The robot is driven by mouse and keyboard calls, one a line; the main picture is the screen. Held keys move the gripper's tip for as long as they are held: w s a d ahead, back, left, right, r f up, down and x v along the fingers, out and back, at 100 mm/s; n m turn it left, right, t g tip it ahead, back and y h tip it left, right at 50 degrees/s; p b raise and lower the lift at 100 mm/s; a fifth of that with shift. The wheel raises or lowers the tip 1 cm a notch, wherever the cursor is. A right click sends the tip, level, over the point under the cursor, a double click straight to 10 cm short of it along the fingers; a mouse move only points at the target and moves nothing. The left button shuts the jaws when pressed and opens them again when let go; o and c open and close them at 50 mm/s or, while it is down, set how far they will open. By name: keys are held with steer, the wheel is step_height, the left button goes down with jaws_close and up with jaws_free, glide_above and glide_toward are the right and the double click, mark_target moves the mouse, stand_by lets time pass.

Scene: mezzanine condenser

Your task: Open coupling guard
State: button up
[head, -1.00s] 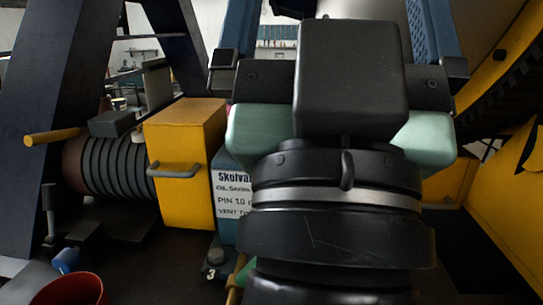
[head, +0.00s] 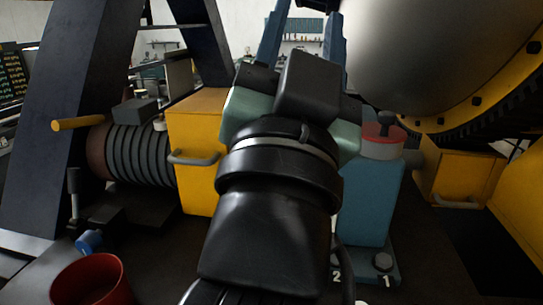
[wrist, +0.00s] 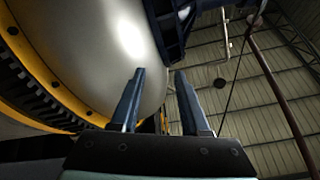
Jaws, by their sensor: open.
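A yellow box-shaped guard (head: 197,155) with a grey bar handle (head: 192,158) stands at left centre in the head view, beside a ribbed dark motor (head: 140,155). It looks closed. My gripper (head: 303,18) is up and to the right of this box, its blue fingers pointing away from me, apart and empty. My wrist and forearm hide what lies just right of the box. In the wrist view my gripper (wrist: 159,75) shows open, with nothing between the fingers; the guard is not visible there.
A blue pump body (head: 365,205) with a red-ringed top (head: 383,135) stands right of my arm. Another yellow box with a handle (head: 460,178) is farther right. A large grey drum (head: 435,50) hangs upper right. A red bowl (head: 92,278) is at lower left. A yellow rod (head: 78,124) juts left.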

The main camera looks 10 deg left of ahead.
steer(key=w+a+f+m+g+y, duration=0.1)
steer(key=w+a+f+m+g, duration=0.5)
steer(key=a+f, duration=0.45)
steer(key=m+g+b, duration=0.2)
steer(key=m+g, duration=0.1)
steer(key=m, duration=0.4)
glide_toward(188, 163)
steer(key=w+p, duration=0.1)
steer(key=w, duration=0.2)
steer(key=w+f+p, duration=0.1)
steer(key=w+p, duration=0.1)
steer(key=w, duration=0.1)
steer(key=w+p, duration=0.2)
steer(key=w, duration=0.1)
steer(key=shift+w+a+f, duration=0.15)
steer(key=shift+w+f, duration=0.05)
steer(key=shift+f, duration=0.1)
steer(key=shift+w+f+p, duration=0.2)
steer(key=shift+w+p, duration=0.2)
steer(key=shift+w, duration=0.25)
jaws_close()
